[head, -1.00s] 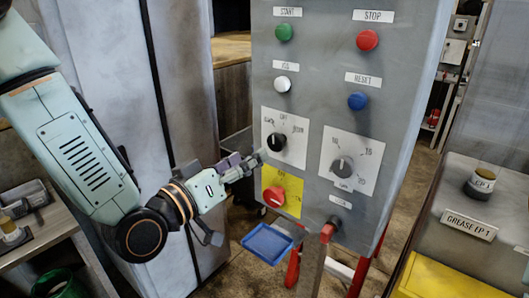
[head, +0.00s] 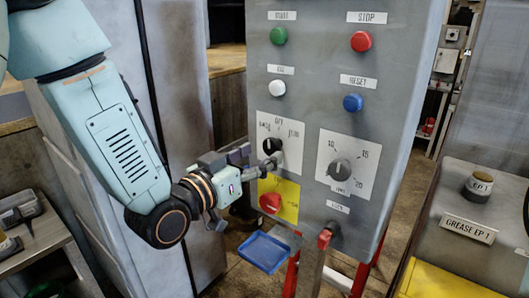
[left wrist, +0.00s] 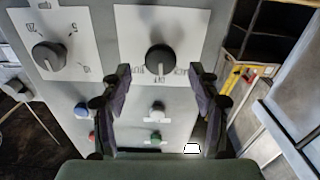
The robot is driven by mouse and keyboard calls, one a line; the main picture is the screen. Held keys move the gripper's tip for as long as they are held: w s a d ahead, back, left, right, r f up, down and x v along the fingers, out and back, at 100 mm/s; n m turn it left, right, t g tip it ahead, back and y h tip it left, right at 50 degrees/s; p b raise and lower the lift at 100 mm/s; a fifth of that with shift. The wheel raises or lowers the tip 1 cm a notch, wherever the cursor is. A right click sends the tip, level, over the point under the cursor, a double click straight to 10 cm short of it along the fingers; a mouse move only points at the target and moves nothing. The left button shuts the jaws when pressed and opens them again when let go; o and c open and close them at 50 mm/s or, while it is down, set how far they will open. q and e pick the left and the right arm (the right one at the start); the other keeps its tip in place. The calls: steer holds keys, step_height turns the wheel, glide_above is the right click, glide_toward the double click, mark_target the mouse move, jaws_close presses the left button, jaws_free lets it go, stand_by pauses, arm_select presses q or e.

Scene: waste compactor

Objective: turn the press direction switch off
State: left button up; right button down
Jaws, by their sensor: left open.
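The press direction switch is a round black knob (head: 272,147) on a white plate, with OFF printed above it, on the grey control panel. In the left wrist view, which is upside down, the knob (left wrist: 160,58) shows between and just beyond the fingertips. My left gripper (head: 262,162) is open and empty, its fingers at the lower left of the knob in the head view. It also shows in the left wrist view (left wrist: 160,74), one finger on each side. I cannot tell whether they touch the knob or where it points. My right gripper is not in view.
A red knob on a yellow plate (head: 290,208) sits just below the gripper. A second black dial (head: 339,168) is to the right. Green (head: 278,36), white (head: 278,88), red (head: 361,41) and blue (head: 352,103) buttons are above. A blue tray (head: 264,252) is below.

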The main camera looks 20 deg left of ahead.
mark_target(274, 145)
arm_select(q)
steer(key=shift+x, duration=1.4)
steer(key=shift+c, duration=0.6)
